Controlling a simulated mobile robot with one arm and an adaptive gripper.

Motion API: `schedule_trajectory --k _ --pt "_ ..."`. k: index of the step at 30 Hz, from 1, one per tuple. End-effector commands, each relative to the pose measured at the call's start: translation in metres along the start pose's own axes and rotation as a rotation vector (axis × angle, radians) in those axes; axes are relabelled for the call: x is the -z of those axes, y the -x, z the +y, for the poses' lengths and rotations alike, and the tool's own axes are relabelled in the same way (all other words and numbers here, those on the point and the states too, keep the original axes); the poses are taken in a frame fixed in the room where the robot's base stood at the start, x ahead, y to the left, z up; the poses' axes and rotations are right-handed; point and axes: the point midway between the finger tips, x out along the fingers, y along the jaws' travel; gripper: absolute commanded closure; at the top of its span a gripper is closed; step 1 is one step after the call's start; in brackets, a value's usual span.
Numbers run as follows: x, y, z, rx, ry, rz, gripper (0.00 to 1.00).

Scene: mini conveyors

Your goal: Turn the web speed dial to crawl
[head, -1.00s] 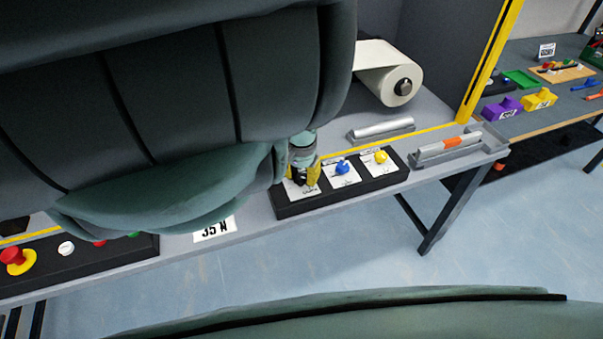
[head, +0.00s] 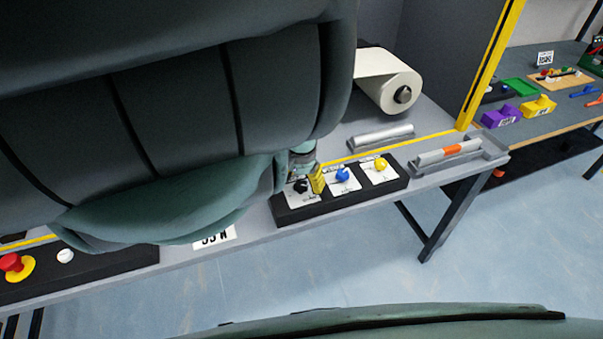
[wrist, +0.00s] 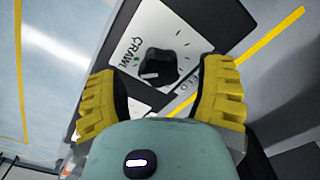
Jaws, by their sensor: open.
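The black dial (wrist: 160,64) sits on a white plate (wrist: 178,22) in the wrist view. The word CRAWL is printed on the plate at the dial's left, with a small green mark beside it. A short white line shows on the dial's lower left; I cannot tell whether it meets the CRAWL mark. In the head view the dial (head: 300,187) is the leftmost of three on a black panel. My gripper (wrist: 161,76) is open, its yellow fingers on either side of the dial with visible gaps. In the head view my gripper (head: 313,178) is mostly hidden by my arm.
A blue knob (head: 341,174) and a yellow knob (head: 381,165) stand close on the right of the same panel (head: 340,201). Behind are a metal roller (head: 381,135) and a paper roll (head: 390,77). A red button (head: 11,262) is at far left.

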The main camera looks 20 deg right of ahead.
Motion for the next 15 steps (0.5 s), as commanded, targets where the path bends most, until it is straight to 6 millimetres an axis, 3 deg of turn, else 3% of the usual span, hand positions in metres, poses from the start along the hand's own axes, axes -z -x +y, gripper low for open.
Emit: schedule_trajectory --k 15 --pt "0.001 0.048 -0.002 0.005 0.0 0.004 0.31"
